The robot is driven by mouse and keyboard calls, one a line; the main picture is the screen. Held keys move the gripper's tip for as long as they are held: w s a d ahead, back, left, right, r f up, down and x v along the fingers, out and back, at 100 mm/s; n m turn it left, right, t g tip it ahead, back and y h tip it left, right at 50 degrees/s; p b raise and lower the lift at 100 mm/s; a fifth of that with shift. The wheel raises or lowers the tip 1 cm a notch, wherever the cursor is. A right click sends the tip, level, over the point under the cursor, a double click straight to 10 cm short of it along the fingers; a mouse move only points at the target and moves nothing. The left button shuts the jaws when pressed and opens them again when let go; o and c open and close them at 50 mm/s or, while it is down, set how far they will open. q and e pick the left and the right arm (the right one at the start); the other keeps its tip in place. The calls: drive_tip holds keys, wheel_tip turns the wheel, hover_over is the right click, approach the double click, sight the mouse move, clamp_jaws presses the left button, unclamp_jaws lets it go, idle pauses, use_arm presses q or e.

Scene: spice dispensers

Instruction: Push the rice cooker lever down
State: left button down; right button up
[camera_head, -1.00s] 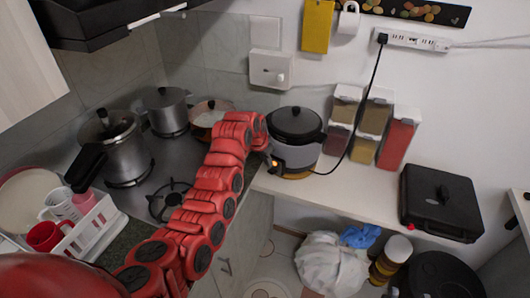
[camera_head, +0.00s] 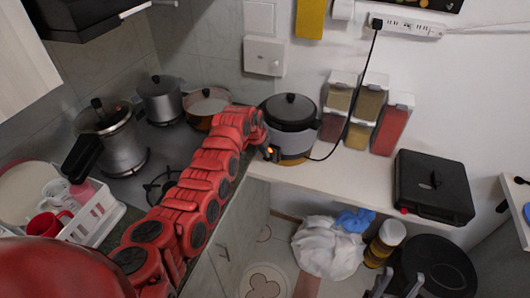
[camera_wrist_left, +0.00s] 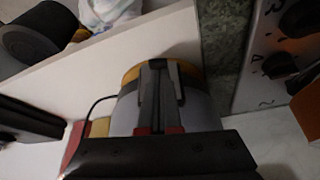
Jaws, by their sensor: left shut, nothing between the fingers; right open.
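The rice cooker (camera_head: 294,140) stands on the white counter, with a grey body, a black lid and an orange-yellow base. An orange light (camera_head: 270,152) glows low on its front left. My left gripper (camera_head: 267,150) is shut and empty, close against the cooker's front near this light. In the left wrist view, the shut fingers (camera_wrist_left: 160,75) lie in front of the cooker's body (camera_wrist_left: 202,112) and reach toward its yellow base. The lever cannot be made out behind the fingers, nor whether they touch it. My right gripper (camera_head: 397,285) is at the bottom edge, open and empty.
A pan (camera_head: 207,106) and pots stand left of the cooker on the stove. Spice dispensers (camera_head: 392,125) and a black case (camera_head: 434,187) are to its right. A power cord (camera_head: 345,125) runs up the wall. The counter front (camera_head: 340,178) is clear.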

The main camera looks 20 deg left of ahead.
sight(265, 160)
use_arm(q)
drive_tip(key=shift+s+f, duration=0.15)
drive_tip(key=shift+f, duration=0.1)
drive_tip(key=shift+s+a+t+b, duration=0.1)
drive_tip(key=shift+t+b, duration=0.4)
drive_tip(key=shift+t, duration=0.1)
drive_tip(key=shift+s+f, duration=0.1)
drive_tip(key=shift+f, duration=0.05)
drive_tip(key=shift+s+f+t+h+b, duration=0.25)
drive_tip(key=shift+t+b, duration=0.25)
drive_tip(key=shift+b, duration=0.35)
drive_tip(key=t+b, duration=0.1)
drive_tip(key=b, duration=0.1)
drive_tip(key=f+t+h+b, duration=0.1)
drive_tip(key=b, duration=0.2)
drive_tip(key=s+t+b, duration=0.1)
drive_tip(key=b, duration=0.1)
drive_tip(key=shift+a+f+t+b, duration=0.15)
drive_tip(key=shift+a+t+b, duration=0.1)
drive_tip(key=shift+t+b, duration=0.15)
drive_tip(key=shift+r, duration=0.2)
drive_tip(key=shift+r, duration=0.65)
